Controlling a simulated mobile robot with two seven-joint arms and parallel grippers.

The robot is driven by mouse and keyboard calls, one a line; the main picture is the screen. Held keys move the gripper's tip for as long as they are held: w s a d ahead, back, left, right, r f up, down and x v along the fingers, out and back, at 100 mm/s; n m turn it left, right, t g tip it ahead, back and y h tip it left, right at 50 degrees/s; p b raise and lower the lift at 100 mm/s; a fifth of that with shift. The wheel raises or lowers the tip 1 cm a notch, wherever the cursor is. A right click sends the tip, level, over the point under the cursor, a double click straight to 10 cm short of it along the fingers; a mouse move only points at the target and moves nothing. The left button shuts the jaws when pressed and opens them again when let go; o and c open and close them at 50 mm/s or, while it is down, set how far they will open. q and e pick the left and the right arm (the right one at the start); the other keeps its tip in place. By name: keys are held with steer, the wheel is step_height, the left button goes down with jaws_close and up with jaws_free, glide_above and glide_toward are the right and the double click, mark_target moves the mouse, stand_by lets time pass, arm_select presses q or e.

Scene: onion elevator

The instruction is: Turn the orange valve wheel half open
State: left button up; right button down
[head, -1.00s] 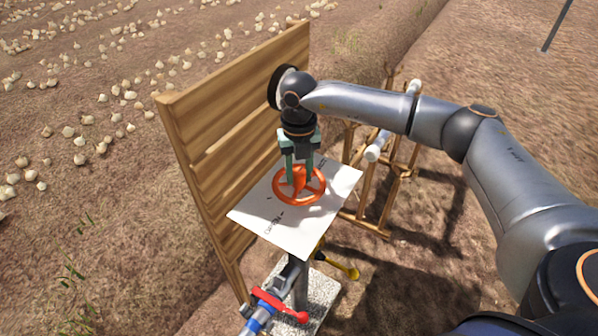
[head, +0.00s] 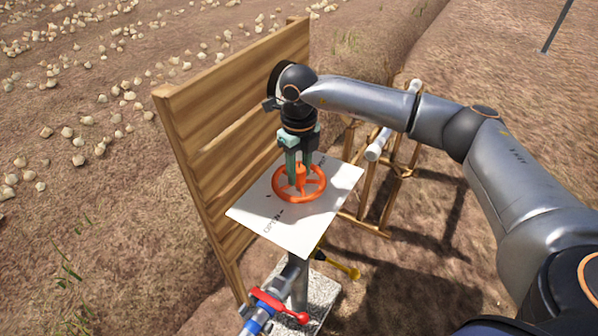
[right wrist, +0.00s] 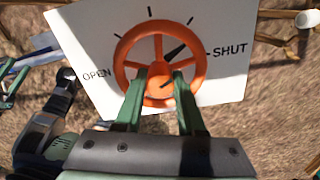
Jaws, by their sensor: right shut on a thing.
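The orange valve wheel (head: 322,193) lies on a white plate (head: 300,237) atop a post. In the right wrist view the wheel (right wrist: 119,60) shows between the printed words OPEN on the left and SHUT on the right. A dark pointer (right wrist: 174,50) inside the wheel points to the upper right, close to the SHUT side. My right gripper (head: 299,180) comes down from above. Its green fingers (right wrist: 160,92) are shut on the middle part of the wheel, one on each side. They hide some of the hub and spokes. My left gripper is not in view.
A wooden plank panel (head: 235,110) stands close behind and left of the plate. A blue pipe with a red lever (head: 275,304) and a yellow handle (head: 345,268) sit below. A wooden frame with white rollers (head: 376,150) stands right. Onions lie on the soil beyond.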

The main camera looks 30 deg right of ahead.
steer(key=n+b, duration=0.1)
steer(key=n, duration=0.3)
steer(key=shift+n, duration=0.3)
steer(key=n+b, duration=0.1)
steer(key=n, duration=0.2)
steer(key=shift+n, duration=0.3)
steer(key=shift+n+b, duration=0.3)
steer(key=shift+n, duration=1.8)
steer(key=c, duration=0.5)
jaws_free()
